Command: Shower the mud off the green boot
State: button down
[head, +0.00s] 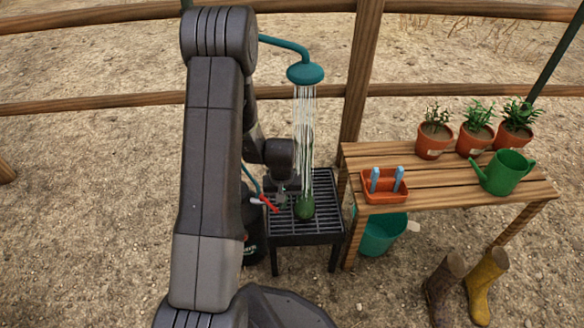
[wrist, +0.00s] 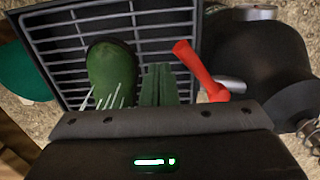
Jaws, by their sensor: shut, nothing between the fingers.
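The green boot (head: 304,209) is on a black slatted grate (head: 318,235), under the teal shower head (head: 305,74). Water streams down from the head onto it. In the wrist view the boot (wrist: 111,72) looks plain green, with no mud that I can make out on the side shown. A red lever (head: 269,203) is left of the boot in the head view; it also shows in the wrist view (wrist: 197,68). My gripper (wrist: 158,84) is shut and empty, between boot and lever in the wrist view. I cannot tell whether it touches the lever.
A wooden bench (head: 440,188) at right holds potted plants, a green watering can (head: 504,172) and an orange tray (head: 384,187). A teal bucket (head: 380,235) is below it. A brown boot (head: 442,287) and yellow boot (head: 484,285) stand in front. A wooden fence (head: 363,60) runs behind.

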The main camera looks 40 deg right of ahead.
jog(key=shift+w+a, duration=0.2)
jog(key=shift+a, duration=0.55)
jog(key=shift+w+a, duration=0.15)
jog(key=shift+a, duration=0.55)
jog(key=shift+w+a, duration=0.2)
jog(key=shift+a, duration=0.55)
jog(key=r+p, duration=0.1)
jog(key=r, duration=0.1)
jog(key=r+p, duration=0.1)
jog(key=r, duration=0.1)
jog(key=d+r+p, duration=0.1)
jog(key=r+p, duration=0.1)
jog(key=shift+s+r, duration=0.1)
jog(key=shift+s, duration=0.1)
jog(key=shift+a+f, duration=0.1)
jog(key=shift+f, duration=0.1)
